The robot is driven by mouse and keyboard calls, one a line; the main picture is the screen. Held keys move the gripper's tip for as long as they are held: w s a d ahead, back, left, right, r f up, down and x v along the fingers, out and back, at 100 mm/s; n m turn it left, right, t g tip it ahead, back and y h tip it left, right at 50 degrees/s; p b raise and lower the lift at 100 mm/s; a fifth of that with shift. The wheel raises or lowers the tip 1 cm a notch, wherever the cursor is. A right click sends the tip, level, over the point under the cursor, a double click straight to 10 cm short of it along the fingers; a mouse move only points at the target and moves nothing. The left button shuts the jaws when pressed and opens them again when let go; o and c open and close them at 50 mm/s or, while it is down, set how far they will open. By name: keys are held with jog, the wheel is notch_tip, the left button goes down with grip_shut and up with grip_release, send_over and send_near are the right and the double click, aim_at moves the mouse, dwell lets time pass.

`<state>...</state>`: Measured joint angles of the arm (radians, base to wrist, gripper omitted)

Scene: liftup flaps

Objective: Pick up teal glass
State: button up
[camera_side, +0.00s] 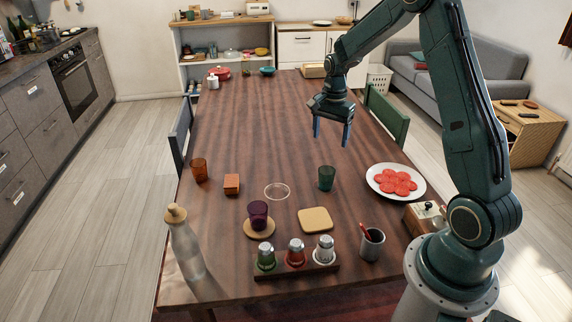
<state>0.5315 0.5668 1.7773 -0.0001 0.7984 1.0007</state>
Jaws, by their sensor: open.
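The teal glass (326,178) stands upright on the wooden table (215,130), left of a white plate. It is a small dark green-blue tumbler. My gripper (331,133) hangs above the table, higher than the glass and apart from it. Its two blue fingers point down and are spread open with nothing between them.
The plate (374,184) holds red slices. A tan square board (315,220), a clear ring-like dish (277,191), a purple glass (258,214) on a coaster, an orange glass (199,170), a bottle (186,246) and a jar rack (295,271) stand nearby. The table's far middle is clear.

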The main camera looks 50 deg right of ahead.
jog(key=shift+f, duration=0.1)
send_over(327, 170)
jog(key=a, duration=0.2)
notch_tip(327, 170, down, 8)
jog(key=shift+s+f, duration=0.15)
jog(key=shift+s, duration=0.3)
jog(key=shift+f, duration=2.6)
jog(key=c, duration=1.1)
jog(key=shift+d+r, duration=0.1)
jog(key=shift+r, duration=0.05)
notch_tip(327, 170, up, 20)
